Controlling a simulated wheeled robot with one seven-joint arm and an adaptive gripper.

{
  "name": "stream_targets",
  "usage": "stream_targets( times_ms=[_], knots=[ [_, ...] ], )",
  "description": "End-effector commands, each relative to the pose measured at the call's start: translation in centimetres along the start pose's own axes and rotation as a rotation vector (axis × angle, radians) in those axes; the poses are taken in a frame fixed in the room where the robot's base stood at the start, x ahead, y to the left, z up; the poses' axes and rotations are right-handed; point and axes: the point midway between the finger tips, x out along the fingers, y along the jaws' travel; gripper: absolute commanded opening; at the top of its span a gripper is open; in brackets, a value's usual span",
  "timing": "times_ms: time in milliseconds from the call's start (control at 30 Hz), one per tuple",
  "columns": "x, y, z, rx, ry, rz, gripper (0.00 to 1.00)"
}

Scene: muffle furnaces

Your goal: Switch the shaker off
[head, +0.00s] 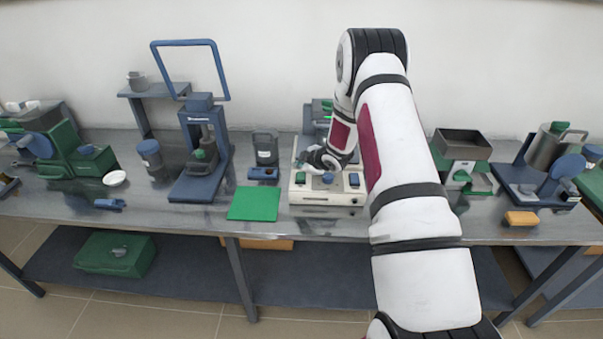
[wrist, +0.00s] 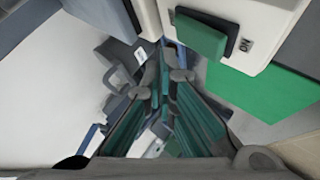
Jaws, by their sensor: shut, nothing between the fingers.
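A white box-like device (head: 328,197), seemingly the shaker, stands on the bench at the middle. Its front bears a green switch (head: 300,178) at the left, a blue knob in the middle and a blue switch (head: 354,180) at the right. In the wrist view the green switch (wrist: 200,33) shows at the top right, with an "ON" label turned in the picture. My gripper (head: 302,162) is over the device's left part, just above and behind the green switch. Its fingers (wrist: 165,75) are shut and empty, apart from the switch. My arm hides part of the device's back.
A green mat (head: 255,204) lies left of the device. A grey jar (head: 265,148) stands behind the mat. A blue press stand (head: 205,155) is farther left. A dark tray on a stand (head: 462,145) and an orange block (head: 520,218) are at the right.

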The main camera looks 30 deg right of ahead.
Motion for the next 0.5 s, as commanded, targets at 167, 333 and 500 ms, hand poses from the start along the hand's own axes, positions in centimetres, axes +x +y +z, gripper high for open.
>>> stream_targets(
  times_ms=[167, 333, 500],
  knots=[
    [-1.2, 0.8, -0.8, -0.001, 0.001, 0.002, 0.0],
    [-2.3, 1.6, -1.5, -0.001, 0.001, 0.002, 0.0],
    [-3.2, 2.3, -2.2, 0.0, 0.0, 0.001, 0.0]
  ],
)
